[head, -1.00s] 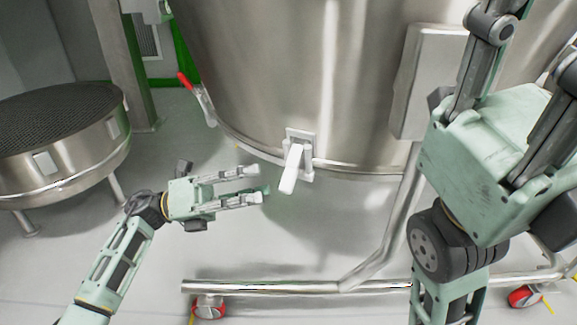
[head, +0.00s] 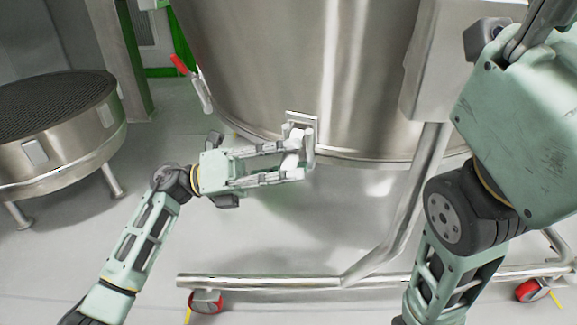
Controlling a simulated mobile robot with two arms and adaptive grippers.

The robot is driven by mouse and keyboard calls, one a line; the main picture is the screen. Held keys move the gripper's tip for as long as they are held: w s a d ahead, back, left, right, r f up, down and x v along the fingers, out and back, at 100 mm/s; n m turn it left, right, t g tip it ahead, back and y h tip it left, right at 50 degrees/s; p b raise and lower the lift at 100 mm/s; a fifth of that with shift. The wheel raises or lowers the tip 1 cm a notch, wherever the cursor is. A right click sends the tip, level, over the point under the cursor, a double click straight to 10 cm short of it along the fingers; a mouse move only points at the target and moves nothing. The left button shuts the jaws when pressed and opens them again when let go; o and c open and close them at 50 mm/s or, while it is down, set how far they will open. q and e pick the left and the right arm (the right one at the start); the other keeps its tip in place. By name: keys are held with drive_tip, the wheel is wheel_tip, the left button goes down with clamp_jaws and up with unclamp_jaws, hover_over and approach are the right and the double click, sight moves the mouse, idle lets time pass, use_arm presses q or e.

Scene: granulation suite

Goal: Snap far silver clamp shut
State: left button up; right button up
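A silver clamp (head: 300,121) is mounted on the lower rim of the large steel vessel (head: 270,70), in the middle of the head view. Its pale lever (head: 290,162) hangs down and sticks out from the vessel wall. My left gripper (head: 298,161) is at this clamp, with one finger above and one below the lever. The fingers are apart, and the lever shows between their tips. They partly hide it, and I cannot tell whether they touch it. My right gripper is large and close at the right edge, with its fingers mostly cut off.
A steel frame tube (head: 260,281) with red castors (head: 207,301) runs low in front. A round mesh-topped steel unit (head: 60,145) stands at left. Floor between them is clear.

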use_arm(q)
clamp_jaws()
idle(0.4)
